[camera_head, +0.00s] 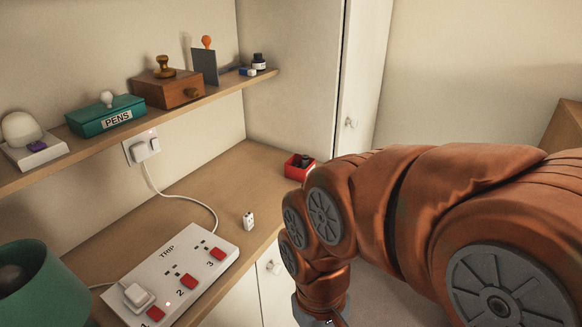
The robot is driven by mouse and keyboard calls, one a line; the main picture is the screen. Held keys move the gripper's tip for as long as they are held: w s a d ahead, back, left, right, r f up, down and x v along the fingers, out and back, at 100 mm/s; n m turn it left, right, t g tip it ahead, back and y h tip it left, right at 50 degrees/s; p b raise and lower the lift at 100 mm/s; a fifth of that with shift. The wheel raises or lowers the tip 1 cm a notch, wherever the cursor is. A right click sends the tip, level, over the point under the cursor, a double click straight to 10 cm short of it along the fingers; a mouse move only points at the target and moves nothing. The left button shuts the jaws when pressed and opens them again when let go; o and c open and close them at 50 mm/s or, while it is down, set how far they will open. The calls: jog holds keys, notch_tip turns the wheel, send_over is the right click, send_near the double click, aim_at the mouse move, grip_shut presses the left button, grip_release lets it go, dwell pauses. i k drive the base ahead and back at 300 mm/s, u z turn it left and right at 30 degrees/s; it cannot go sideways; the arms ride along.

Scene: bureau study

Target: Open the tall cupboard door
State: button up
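The tall cupboard (290,75) stands behind the right end of the desk. Its pale door (362,75) looks shut, flush with the cupboard front. A small light knob (351,122) sits on the door. My orange-brown arm reaches in from the right and bends down in front of the cupboard, covering the lower part of the door. The wrist end points down at the bottom edge, well below and nearer than the knob. My gripper's fingers are cut off by the frame, so nothing held can be seen.
A lower cabinet knob (274,267) shows under the desk edge. A loaded shelf (50,170) hangs above. The wall at right is bare.

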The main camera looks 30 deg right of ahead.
aim_at(367, 23)
jog(key=k, duration=0.5)
jog(key=z, duration=1.8)
jog(key=i, duration=1)
jog(key=u, duration=1.8)
jog(key=i, duration=0.5)
